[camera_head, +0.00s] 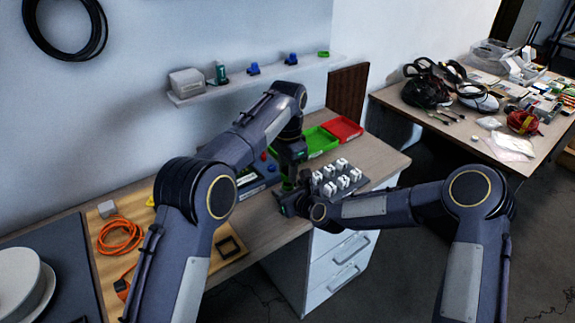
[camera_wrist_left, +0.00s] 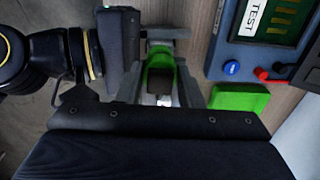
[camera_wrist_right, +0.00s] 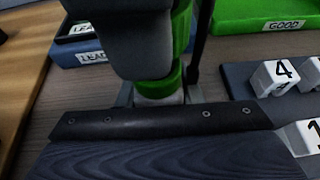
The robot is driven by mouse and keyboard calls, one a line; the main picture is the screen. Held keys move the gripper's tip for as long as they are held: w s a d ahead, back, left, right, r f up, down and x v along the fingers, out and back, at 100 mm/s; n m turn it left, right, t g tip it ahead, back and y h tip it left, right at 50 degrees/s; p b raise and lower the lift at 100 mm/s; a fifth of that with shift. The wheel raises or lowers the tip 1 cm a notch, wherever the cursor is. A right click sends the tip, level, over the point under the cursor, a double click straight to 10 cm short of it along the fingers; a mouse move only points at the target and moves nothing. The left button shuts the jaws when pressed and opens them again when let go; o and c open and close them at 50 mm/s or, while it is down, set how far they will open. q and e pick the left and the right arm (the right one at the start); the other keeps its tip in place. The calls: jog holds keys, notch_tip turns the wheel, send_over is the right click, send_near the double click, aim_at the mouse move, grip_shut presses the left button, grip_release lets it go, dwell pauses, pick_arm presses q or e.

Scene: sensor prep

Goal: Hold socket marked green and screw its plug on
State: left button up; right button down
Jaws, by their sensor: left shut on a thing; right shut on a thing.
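In the head view my left gripper (camera_head: 291,165) reaches down from above and my right gripper (camera_head: 290,200) comes in from the right, close below it. In the right wrist view a green part (camera_wrist_right: 182,28) stands upright, shut in my left gripper, whose grey finger covers much of it. Below it, a green ring on a pale base (camera_wrist_right: 160,98), seemingly the green-marked socket, is shut between my right gripper's fingers (camera_wrist_right: 158,92). The left wrist view looks down on the green plug (camera_wrist_left: 160,62) with a dark centre. The two parts look in line; the seam is hidden.
A dark rack of white numbered cubes (camera_wrist_right: 275,75) stands to the right. Green (camera_head: 318,141) and red (camera_head: 343,129) trays are behind. An orange cable (camera_head: 120,237) lies left.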

pick_arm(q)
jog(key=shift+f, duration=0.7)
dwell(0.5)
jog(key=o, duration=0.9)
jog(key=shift+o, duration=0.2)
jog(key=shift+r, duration=2.3)
jog(key=shift+c, duration=0.4)
